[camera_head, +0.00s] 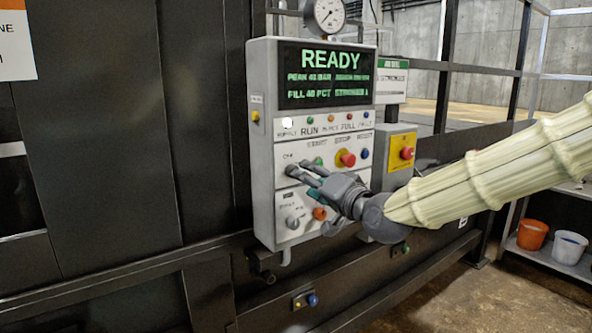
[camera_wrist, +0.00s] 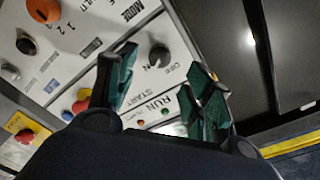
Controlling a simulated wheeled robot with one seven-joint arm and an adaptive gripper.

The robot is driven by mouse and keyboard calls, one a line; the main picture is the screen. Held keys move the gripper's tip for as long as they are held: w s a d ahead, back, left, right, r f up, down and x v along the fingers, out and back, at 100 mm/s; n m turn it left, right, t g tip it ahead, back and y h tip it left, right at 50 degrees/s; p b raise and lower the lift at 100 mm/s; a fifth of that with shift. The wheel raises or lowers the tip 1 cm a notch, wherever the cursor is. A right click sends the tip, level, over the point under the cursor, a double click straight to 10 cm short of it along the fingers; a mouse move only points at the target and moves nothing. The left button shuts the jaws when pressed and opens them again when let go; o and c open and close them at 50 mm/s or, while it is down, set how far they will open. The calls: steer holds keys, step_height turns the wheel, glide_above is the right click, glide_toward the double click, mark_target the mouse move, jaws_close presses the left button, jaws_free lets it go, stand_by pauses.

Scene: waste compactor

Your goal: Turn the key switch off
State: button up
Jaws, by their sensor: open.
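The grey control panel (camera_head: 262,205) has a dark round switch (camera_head: 291,170) beside an OFF label on its left side. I take this to be the key switch. In the wrist view the switch (camera_wrist: 159,56) stands beyond and between my fingertips, with OFF and ON printed around it. A pale mark shows on its face; I cannot tell clearly which label it points to. My gripper (camera_head: 307,174) is open, with teal-padded fingers, close in front of the panel. In the wrist view my gripper (camera_wrist: 162,66) has the fingers spread to either side of the switch, apparently not touching it.
The display (camera_head: 325,76) reads READY. A red stop button (camera_head: 347,159) and a blue button (camera_head: 365,153) lie right of the switch. An orange knob (camera_head: 319,213) and a grey selector (camera_head: 293,222) are below.

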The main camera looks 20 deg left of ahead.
steer(key=p+x, duration=0.2)
steer(key=x, duration=0.4)
steer(key=shift+w+a, duration=0.25)
steer(key=c, duration=1)
